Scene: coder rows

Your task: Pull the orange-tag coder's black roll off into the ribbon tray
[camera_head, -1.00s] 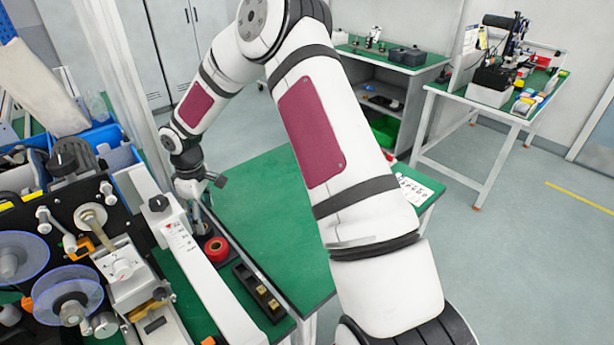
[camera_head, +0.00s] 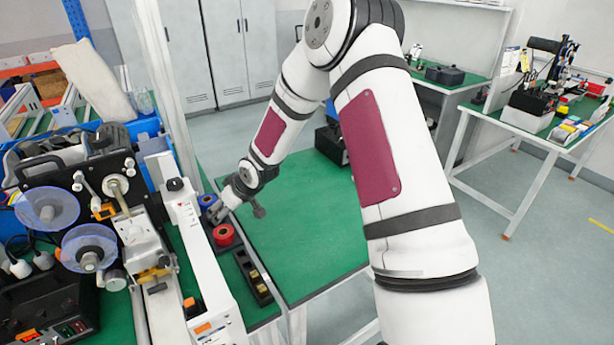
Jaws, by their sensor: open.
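My gripper (camera_head: 217,211) is at the far end of my arm, low beside the blue roll (camera_head: 208,200) and just behind the red roll (camera_head: 223,236). It is open; its fingertips are small and partly hidden. The two rolls stand in a dark tray (camera_head: 238,246) along the left edge of the green bench, which looks like the ribbon tray. At left is a coder (camera_head: 95,195) with two clear bluish discs (camera_head: 88,247). I cannot make out a black roll on the coder.
A long white housing (camera_head: 198,255) runs between the coder and the tray. A black holder with brass blocks (camera_head: 253,277) lies in front of the red roll. The green bench top (camera_head: 305,230) right of the tray is clear. A white post (camera_head: 165,90) stands behind.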

